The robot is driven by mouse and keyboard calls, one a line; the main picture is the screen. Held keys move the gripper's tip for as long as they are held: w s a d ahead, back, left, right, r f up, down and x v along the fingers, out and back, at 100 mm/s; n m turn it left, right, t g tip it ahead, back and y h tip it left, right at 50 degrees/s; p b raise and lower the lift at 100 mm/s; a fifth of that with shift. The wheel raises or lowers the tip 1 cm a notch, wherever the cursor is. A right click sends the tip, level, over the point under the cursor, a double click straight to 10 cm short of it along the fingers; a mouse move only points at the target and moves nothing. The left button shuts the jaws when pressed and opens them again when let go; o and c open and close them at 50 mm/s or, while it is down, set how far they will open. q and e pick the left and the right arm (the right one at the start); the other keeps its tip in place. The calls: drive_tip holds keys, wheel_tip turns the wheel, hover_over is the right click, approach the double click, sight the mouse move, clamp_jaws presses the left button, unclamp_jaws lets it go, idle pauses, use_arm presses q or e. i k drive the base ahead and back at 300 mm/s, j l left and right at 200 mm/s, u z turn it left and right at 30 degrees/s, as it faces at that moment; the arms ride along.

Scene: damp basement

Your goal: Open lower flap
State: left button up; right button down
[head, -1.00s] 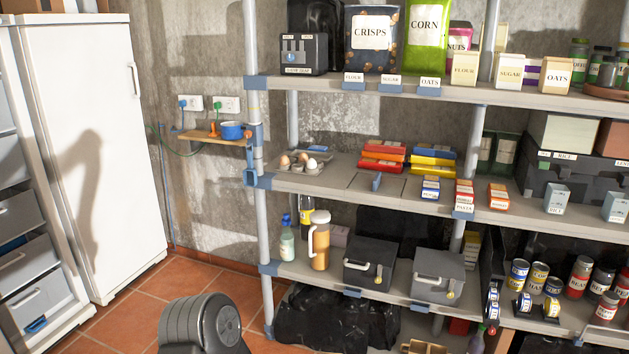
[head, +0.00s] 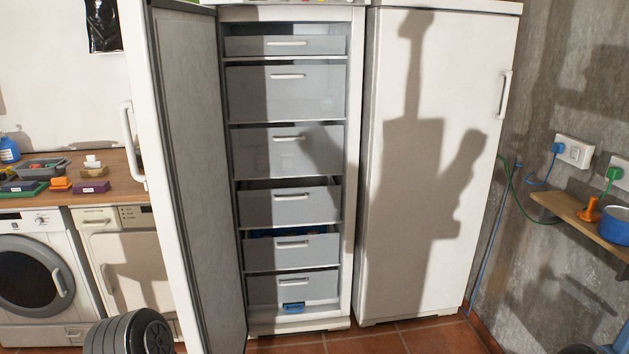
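A tall white freezer stands with its door (head: 195,170) swung open to the left. Inside is a column of several grey fronts with pale handles. The top front (head: 285,47) is shallow, and the taller front (head: 285,95) below it looks closed. I cannot tell from looks which of these fronts is the lower flap. The drawers (head: 289,209) below the middle show dark gaps above their fronts, and something blue shows in one gap. The bottom drawer (head: 292,288) has a blue piece at its lower edge. Neither gripper is in view.
A closed white cabinet (head: 425,180) stands right of the freezer. A counter (head: 120,175) with small boxes and a washing machine (head: 35,280) are at left. A wall shelf (head: 575,213) with a blue pot (head: 616,226) is at right. Some tiled floor (head: 420,340) shows in front.

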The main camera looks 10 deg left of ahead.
sight(287, 139)
drive_tip(key=i+l+u, duration=0.1)
drive_tip(key=i+u, duration=0.15)
drive_tip(key=i+l+u, duration=0.35)
drive_tip(key=u, duration=0.3)
drive_tip(key=i+l+u, duration=0.15)
drive_tip(key=u, duration=0.2)
drive_tip(key=i+l+u, duration=0.15)
drive_tip(key=u, duration=0.25)
drive_tip(key=l+u, duration=0.4)
drive_tip(key=i+l+u, duration=0.1)
drive_tip(key=l, duration=0.45)
drive_tip(key=i+l+u, duration=0.1)
drive_tip(key=l, duration=0.5)
drive_tip(key=i+l+u, duration=0.1)
drive_tip(key=l, duration=0.45)
